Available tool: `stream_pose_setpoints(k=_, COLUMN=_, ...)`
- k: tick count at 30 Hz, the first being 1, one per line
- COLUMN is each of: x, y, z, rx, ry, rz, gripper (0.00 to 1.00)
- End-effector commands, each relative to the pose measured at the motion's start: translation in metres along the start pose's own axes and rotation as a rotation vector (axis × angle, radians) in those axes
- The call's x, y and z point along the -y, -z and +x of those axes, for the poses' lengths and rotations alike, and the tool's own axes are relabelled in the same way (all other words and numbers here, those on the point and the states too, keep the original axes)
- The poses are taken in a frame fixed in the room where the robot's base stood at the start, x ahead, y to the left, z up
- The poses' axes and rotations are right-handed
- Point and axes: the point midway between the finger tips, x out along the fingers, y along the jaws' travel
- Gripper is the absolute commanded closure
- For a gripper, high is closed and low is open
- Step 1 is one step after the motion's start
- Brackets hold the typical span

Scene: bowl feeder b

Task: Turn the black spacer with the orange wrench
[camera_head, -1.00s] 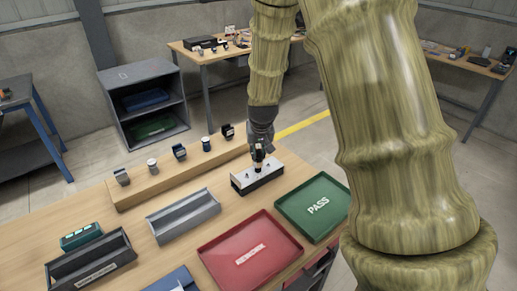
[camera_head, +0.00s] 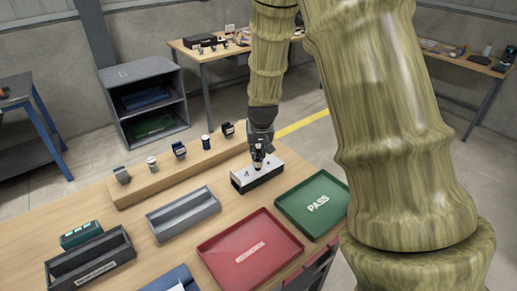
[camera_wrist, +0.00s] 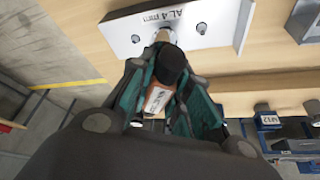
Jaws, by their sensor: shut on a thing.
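My gripper (camera_head: 258,156) points down over the white-topped block (camera_head: 243,181) on the bench. In the wrist view my gripper (camera_wrist: 165,75) is shut on an upright tool with an orange, white-labelled side and a black rounded end, which I take as the orange wrench (camera_wrist: 157,100). The wrench's lower end is at the block (camera_wrist: 125,25), which is marked "AL 4 mm" and has bolt-like studs on its top. A pale round part shows just beyond the black end. I cannot make out the black spacer; the tool and fingers cover that spot.
A green PASS tray (camera_head: 290,199) and a red tray (camera_head: 217,247) lie right and in front of the block. A grey tray (camera_head: 160,229) stands left. A wooden ledge (camera_head: 140,192) behind carries several small parts. A dark bin (camera_head: 120,262) is at front left.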

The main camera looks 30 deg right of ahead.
Motion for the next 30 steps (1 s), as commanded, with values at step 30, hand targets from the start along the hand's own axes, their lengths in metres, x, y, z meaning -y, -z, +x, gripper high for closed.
stream_pose_setpoints(k=30, x=0.0, y=-0.004, z=0.011, rx=0.0, ry=0.0, rz=0.0, gripper=1.0)
